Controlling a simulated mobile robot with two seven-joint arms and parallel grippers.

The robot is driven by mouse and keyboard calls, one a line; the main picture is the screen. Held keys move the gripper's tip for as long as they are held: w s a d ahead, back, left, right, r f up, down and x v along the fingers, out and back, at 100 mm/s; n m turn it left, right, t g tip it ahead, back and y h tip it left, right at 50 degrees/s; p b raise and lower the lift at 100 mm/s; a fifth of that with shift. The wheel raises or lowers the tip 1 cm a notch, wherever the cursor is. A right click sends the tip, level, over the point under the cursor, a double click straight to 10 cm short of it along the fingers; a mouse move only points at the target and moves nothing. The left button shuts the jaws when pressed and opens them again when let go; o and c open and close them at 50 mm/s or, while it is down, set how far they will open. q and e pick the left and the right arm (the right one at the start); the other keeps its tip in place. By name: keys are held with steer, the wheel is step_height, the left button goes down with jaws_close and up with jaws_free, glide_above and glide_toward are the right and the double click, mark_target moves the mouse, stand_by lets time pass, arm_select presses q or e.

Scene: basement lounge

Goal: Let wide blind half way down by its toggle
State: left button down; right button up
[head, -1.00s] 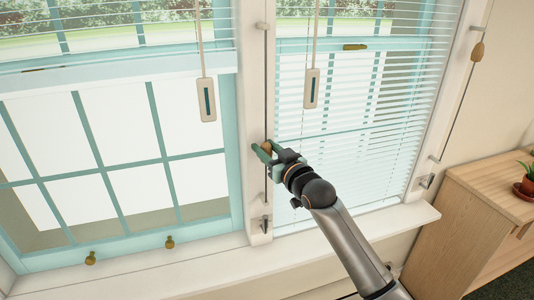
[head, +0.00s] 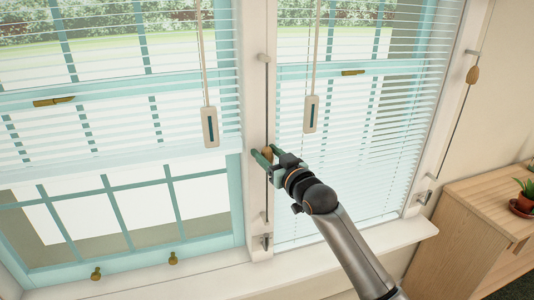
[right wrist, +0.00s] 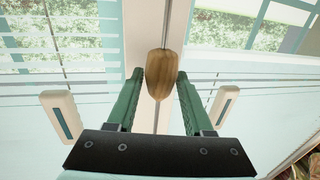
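The wide blind (head: 150,120) hangs over the left window in the head view. Its bottom rail (head: 130,178) is below the window's middle bar, with bare panes under it. Its wooden toggle (head: 268,153) is on an upright cord on the post between the windows. My right gripper (head: 264,156) is at this toggle, one finger on each side. In the right wrist view the toggle (right wrist: 161,75) sits between the green fingertips, which look closed on it. My left gripper is not in view.
A narrower blind (head: 350,150) covers the right window; its toggle (head: 472,75) hangs at the far right. Two pale tags (head: 209,127) (head: 311,114) hang on cords before the blinds. A sill (head: 350,240) runs below. A wooden cabinet (head: 470,220) with a potted plant (head: 525,195) stands right.

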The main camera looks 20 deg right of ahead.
steer(key=shift+o, duration=1.4)
steer(key=b+v, duration=0.1)
steer(key=v, duration=1.1)
steer(key=shift+s, duration=0.25)
steer(key=shift+d, duration=0.1)
steer(key=s+a+f+g+h, duration=0.15)
steer(key=s+f, duration=0.35)
steer(key=f, duration=0.7)
steer(key=s+f+g+y, duration=0.1)
steer(key=s+f+g, duration=0.3)
steer(key=f, duration=0.9)
steer(key=s+a+f+g+h, duration=0.1)
steer(key=s+a+f+g, duration=0.1)
steer(key=s+f, duration=1.2)
steer(key=s+g, duration=0.1)
steer(key=s, duration=0.3)
steer(key=shift+a+f+m, duration=0.3)
steer(key=shift+a, duration=0.05)
